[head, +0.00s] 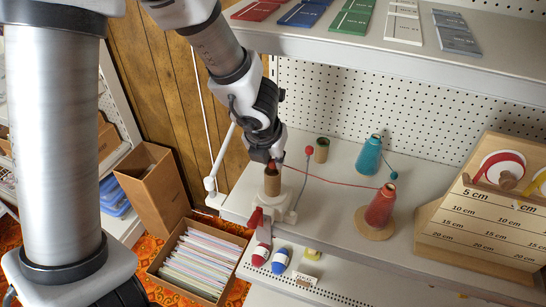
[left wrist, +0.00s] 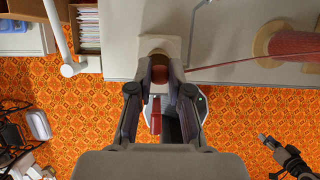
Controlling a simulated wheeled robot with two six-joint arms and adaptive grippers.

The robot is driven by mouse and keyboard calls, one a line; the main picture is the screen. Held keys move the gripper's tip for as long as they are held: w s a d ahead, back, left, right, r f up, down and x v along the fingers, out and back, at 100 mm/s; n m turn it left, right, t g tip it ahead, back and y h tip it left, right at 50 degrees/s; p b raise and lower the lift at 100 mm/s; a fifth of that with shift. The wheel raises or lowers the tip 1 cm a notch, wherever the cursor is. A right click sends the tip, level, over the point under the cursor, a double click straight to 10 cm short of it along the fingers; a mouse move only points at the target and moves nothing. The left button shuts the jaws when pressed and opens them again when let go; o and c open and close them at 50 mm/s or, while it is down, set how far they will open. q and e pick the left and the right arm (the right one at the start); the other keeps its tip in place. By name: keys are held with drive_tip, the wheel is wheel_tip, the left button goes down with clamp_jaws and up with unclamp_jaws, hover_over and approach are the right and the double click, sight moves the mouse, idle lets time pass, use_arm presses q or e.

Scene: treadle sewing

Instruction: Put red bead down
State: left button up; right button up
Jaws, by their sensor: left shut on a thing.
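My left gripper (head: 271,163) is shut on a small red piece, which I take for the red bead (left wrist: 159,76). The piece shows between the fingertips in the left wrist view. In the head view the fingers are right over an upright brown tube (head: 272,182) on a white stand at the shelf's left end. The fingers hide most of the piece, and I cannot tell whether it touches the tube. What looks like my right gripper (left wrist: 285,155) is small and dark at the lower right of the left wrist view; its fingers are unclear.
A red-knobbed lever (head: 309,150) and a brown tube with a green top (head: 321,150) stand close by. A red thread runs right to a red cone (head: 381,205); a teal cone (head: 369,155) stands behind. Cardboard boxes (head: 158,190) are on the floor at left.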

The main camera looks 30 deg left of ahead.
sight(271, 162)
use_arm(q)
drive_tip(key=shift+w+a+f, duration=0.2)
drive_tip(key=shift+a+f, duration=0.1)
drive_tip(key=shift+f, duration=0.1)
drive_tip(key=o, duration=0.5)
drive_tip(key=shift+o, duration=0.8)
drive_tip(key=shift+d+r, duration=0.1)
drive_tip(key=shift+d, duration=0.1)
drive_tip(key=shift+s+d+r, duration=0.1)
drive_tip(key=shift+s, duration=0.05)
drive_tip(key=r+p, duration=0.3)
drive_tip(key=r, duration=0.1)
drive_tip(key=shift+s+r, duration=0.1)
drive_tip(key=shift+s, duration=0.15)
drive_tip(key=p+v, duration=0.3)
drive_tip(key=v, duration=0.1)
drive_tip(key=shift+s, duration=0.2)
drive_tip(key=shift+s, duration=0.2)
drive_tip(key=shift+w, duration=0.1)
